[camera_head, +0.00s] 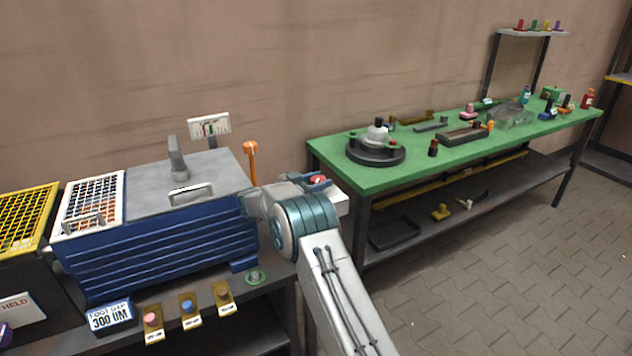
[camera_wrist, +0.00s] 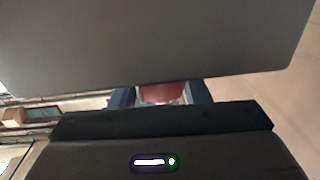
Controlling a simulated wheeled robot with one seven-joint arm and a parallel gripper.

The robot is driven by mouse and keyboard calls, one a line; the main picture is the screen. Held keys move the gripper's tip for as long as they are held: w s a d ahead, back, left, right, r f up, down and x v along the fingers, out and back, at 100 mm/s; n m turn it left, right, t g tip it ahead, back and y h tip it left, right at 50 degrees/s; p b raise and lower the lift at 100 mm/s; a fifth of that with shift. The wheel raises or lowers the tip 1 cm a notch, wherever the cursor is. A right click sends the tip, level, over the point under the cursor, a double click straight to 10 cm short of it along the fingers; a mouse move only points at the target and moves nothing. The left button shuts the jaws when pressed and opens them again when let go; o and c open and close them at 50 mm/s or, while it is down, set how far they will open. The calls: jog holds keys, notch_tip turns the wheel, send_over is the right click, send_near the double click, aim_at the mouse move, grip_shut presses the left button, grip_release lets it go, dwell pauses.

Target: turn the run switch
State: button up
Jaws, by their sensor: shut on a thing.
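My gripper (camera_head: 318,181) is at the right end of the blue ribbed machine (camera_head: 165,245), beyond my bent arm. Its blue fingers are shut on a small red part, which I take for the run switch (camera_head: 317,179). In the wrist view the red part (camera_wrist: 160,94) sits between the two blue fingers, partly hidden by a large grey surface (camera_wrist: 150,40) and my gripper's dark body. How far the switch is turned cannot be seen. An orange-topped lever (camera_head: 250,150) stands upright behind the machine's right end, apart from my gripper.
A green workbench (camera_head: 340,171) with a round dark fixture (camera_head: 375,154) and several small parts stands to the right. A white basket (camera_head: 93,203) and a yellow basket (camera_head: 22,216) are at the left. Several coloured knobs line the machine bench's front. The floor at right is clear.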

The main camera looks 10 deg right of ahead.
jog(key=shift+d, duration=0.15)
jog(key=o, duration=1)
jog(key=shift+d, duration=0.1)
jog(key=shift+s+a, duration=0.15)
jog(key=shift+a, duration=0.45)
jog(key=v, duration=1.3)
jog(key=shift+b, duration=0.3)
jog(key=shift+f, duration=0.1)
